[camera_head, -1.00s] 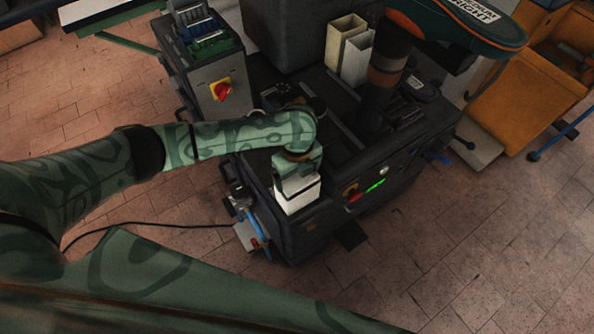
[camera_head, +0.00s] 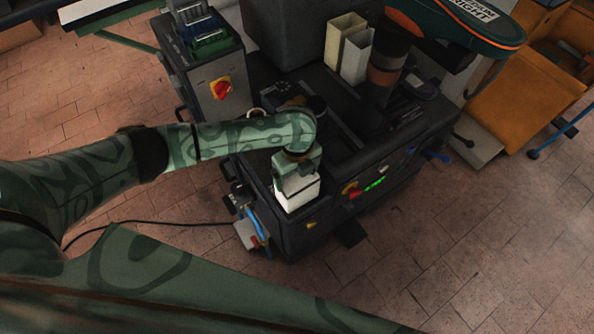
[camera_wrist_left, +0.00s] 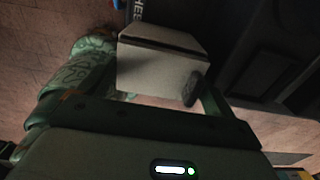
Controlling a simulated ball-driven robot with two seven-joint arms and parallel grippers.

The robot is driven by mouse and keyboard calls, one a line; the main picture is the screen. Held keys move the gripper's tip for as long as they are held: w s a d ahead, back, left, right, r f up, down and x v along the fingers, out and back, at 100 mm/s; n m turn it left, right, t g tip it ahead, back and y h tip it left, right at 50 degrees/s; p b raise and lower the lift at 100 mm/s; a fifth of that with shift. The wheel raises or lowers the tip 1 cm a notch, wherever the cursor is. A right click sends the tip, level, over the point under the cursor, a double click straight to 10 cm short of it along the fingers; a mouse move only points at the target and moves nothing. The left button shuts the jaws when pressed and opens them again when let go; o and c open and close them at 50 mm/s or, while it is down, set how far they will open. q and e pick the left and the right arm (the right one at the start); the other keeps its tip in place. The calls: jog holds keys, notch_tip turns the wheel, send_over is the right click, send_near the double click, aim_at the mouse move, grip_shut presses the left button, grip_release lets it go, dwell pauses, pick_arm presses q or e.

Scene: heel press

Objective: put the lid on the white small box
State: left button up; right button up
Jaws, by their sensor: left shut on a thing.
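The white small box (camera_head: 297,199) sits at the near corner of the dark machine, below my left gripper (camera_head: 297,172) in the head view. My left gripper points down over it and is shut on a pale lid (camera_wrist_left: 158,72), which shows between the fingers in the left wrist view. A thin dark line runs along the far edge of the lid, with a pale strip beyond it. I cannot tell whether the lid touches the box or is just above it. The gripper hides most of the box top. My right gripper is not in view.
The dark machine top (camera_head: 340,150) carries a thick dark column (camera_head: 385,75) and two pale open bins (camera_head: 350,50). A grey cabinet with a red knob (camera_head: 221,88) stands at the left. Brick floor lies around.

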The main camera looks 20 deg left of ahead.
pick_arm(q)
jog(key=shift+f, duration=0.4)
jog(key=shift+s, duration=0.1)
jog(key=shift+s+f, duration=0.1)
jog(key=shift+f, duration=0.1)
dwell(0.8)
jog(key=o, duration=0.4)
jog(key=shift+o, duration=0.4)
